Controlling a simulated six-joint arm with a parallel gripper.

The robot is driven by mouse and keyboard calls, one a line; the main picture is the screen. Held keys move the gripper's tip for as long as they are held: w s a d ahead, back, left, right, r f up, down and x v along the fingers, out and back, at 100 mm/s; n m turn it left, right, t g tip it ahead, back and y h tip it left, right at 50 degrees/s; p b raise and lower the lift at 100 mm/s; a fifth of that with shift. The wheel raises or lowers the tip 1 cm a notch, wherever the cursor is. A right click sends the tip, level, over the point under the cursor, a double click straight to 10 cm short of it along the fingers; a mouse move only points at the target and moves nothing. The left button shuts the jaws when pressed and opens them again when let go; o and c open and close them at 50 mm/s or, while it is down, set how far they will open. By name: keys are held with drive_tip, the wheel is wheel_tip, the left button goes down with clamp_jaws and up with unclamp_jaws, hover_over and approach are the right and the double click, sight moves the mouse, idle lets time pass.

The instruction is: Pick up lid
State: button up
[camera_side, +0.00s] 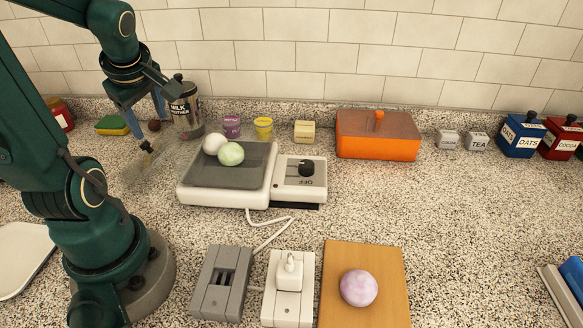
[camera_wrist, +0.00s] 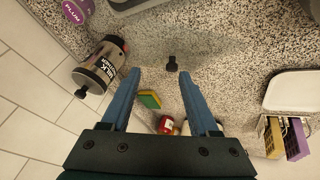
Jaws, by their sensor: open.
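A clear, see-through lid (camera_side: 135,172) appears to lie on the speckled counter at the left; its outline is faint. Its small dark knob (camera_side: 146,147) stands up from it. In the wrist view the knob (camera_wrist: 172,64) shows just beyond the fingertips, nearer the right finger. My gripper (camera_side: 151,134) is open and empty, pointing down close to the knob. In the wrist view my gripper (camera_wrist: 158,72) has its two blue fingers wide apart. I cannot tell whether a finger touches the knob.
A milk canister (camera_side: 185,105) stands close behind my gripper. A sponge (camera_side: 113,125) and red jar (camera_side: 60,113) lie further left. A scale (camera_side: 190,196) carrying round items stands to the right. An orange box (camera_side: 378,145) is at the back.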

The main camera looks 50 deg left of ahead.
sight(144, 142)
drive_tip(key=shift+s+a+f+n+g, duration=0.2)
drive_tip(key=shift+s+a+f+n, duration=0.1)
drive_tip(key=shift+s, duration=0.2)
drive_tip(key=shift+s+a+f+n+g, duration=0.2)
drive_tip(key=shift+s+a, duration=0.1)
drive_tip(key=shift+s, duration=0.2)
drive_tip(key=shift+s+a+f, duration=0.1)
drive_tip(key=shift+a, duration=0.05)
drive_tip(key=shift+x, duration=2.35)
clamp_jaws()
